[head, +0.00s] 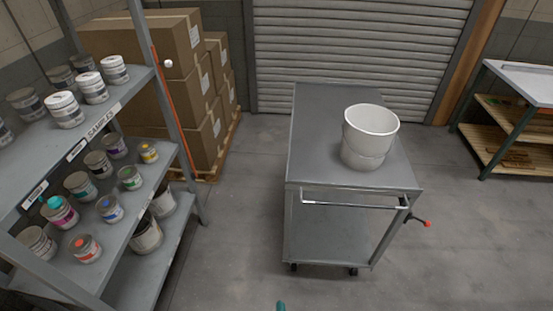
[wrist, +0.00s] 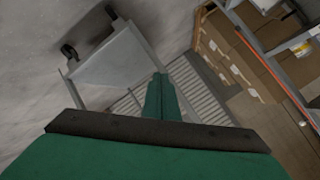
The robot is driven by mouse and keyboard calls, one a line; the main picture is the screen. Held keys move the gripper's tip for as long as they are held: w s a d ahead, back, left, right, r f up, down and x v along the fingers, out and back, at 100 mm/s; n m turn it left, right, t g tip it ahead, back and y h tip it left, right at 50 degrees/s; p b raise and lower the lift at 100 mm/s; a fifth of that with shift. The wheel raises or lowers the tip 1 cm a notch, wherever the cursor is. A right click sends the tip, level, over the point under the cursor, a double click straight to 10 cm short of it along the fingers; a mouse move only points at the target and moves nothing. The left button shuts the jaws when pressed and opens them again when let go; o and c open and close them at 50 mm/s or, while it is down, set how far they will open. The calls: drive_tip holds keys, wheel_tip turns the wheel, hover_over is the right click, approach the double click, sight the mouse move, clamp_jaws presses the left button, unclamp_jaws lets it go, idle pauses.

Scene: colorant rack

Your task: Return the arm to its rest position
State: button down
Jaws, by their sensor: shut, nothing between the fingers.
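My gripper (wrist: 159,92) shows in the wrist view as green fingers pressed together, with nothing between them. A dark band and a broad green body fill the bottom of that view. In the head view only a small teal tip (head: 281,306), which looks like part of my gripper, shows at the bottom edge; the rest of my arm is out of sight. The tip is in front of the grey cart and apart from it.
A grey cart (head: 318,130) with a white bucket (head: 369,137) stands ahead. A shelf of paint cans (head: 125,225) is at left, with stacked boxes (head: 180,105) behind. A workbench (head: 525,85) is at right. Floor between shelf and cart (head: 235,225) is clear.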

drive_tip(key=s+a+r+n+t, duration=0.1)
drive_tip(key=s+r+n+t, duration=0.2)
drive_tip(key=s+r+n, duration=0.6)
drive_tip(key=s+r, duration=1.1)
drive_tip(key=r, duration=0.2)
drive_tip(key=shift+a+r+t+h, duration=0.3)
drive_tip(key=shift+a+r, duration=0.05)
drive_tip(key=shift+r, duration=0.05)
drive_tip(key=shift+s+d, duration=0.1)
drive_tip(key=shift+s, duration=0.05)
